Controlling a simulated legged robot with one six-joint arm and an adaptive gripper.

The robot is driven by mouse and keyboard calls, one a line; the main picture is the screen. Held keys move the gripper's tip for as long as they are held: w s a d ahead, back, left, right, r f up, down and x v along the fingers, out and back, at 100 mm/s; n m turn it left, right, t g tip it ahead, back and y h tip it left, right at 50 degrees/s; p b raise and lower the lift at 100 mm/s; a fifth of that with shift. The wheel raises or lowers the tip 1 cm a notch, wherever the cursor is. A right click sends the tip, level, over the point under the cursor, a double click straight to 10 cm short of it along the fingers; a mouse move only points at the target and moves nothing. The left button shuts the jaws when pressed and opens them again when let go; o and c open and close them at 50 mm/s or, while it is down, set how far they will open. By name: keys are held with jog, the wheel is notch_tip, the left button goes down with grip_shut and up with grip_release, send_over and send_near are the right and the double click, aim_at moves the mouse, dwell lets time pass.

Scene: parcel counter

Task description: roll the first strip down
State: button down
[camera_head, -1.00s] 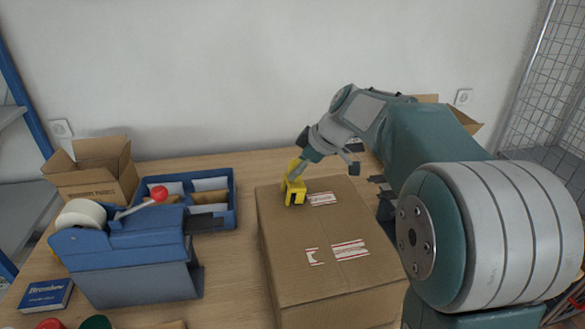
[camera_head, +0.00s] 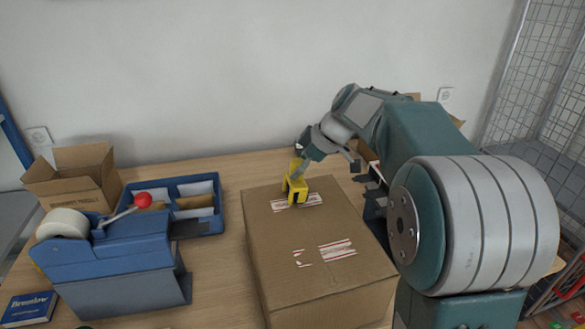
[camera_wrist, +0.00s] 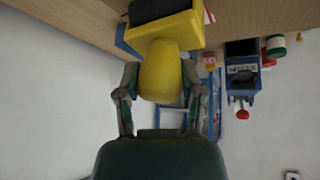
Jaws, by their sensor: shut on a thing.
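A brown carton (camera_head: 270,240) stands on the counter. A first strip (camera_head: 313,200), white with red markings, lies across the far part of its top. My gripper (camera_head: 303,160) is shut on the yellow handle of a hand roller (camera_head: 295,186), whose head is over the middle of that strip and looks to be touching it. In the wrist view my gripper (camera_wrist: 162,88) has a finger on each side of the yellow handle, and the roller's black drum (camera_wrist: 160,10) is at the top.
A blue tape dispenser (camera_head: 110,255) with a red knob stands at the left. Behind it are a blue divided tray (camera_head: 185,190) and an open carton (camera_head: 75,180). A wire cage (camera_head: 560,100) is at the right. A bare strip of counter lies left of the carton.

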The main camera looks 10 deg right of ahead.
jog(key=shift+d+f, duration=0.15)
jog(key=shift+d, duration=0.4)
jog(key=shift+w+d, duration=0.1)
jog(key=shift+d, duration=1.4)
jog(key=shift+r, duration=0.4)
jog(key=shift+s, duration=1.6)
jog(key=shift+f, duration=0.35)
